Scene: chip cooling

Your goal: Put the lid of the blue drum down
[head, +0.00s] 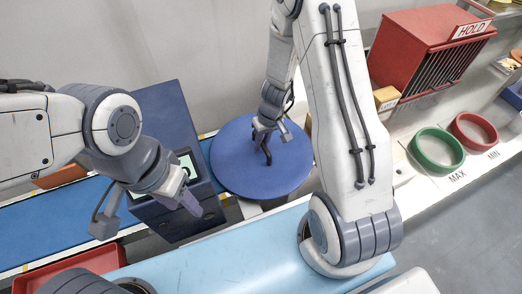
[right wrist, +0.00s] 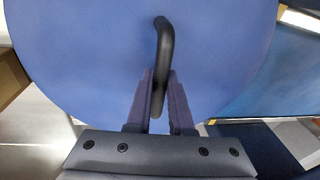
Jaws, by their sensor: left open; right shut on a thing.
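The lid (head: 240,172) is a round blue disc, seen from above in the head view. It fills most of the right wrist view (right wrist: 90,60). A black bar handle (right wrist: 164,42) stands on the lid. My right gripper (head: 266,138) is shut on this handle; in the right wrist view its fingers (right wrist: 160,88) lie on both sides of the bar. The drum's body is hidden; I cannot tell whether the lid rests on it or hangs above it. My left gripper (head: 152,214) is open and empty, left of the lid, in front of a dark blue box.
The dark blue box (head: 165,112) with a small screen stands close left of the lid. A blue belt (head: 60,222) runs at left, with a red tray (head: 75,268) nearer. A green ring (head: 436,168), a red ring (head: 488,145) and a red HOLD box (head: 410,50) are at right.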

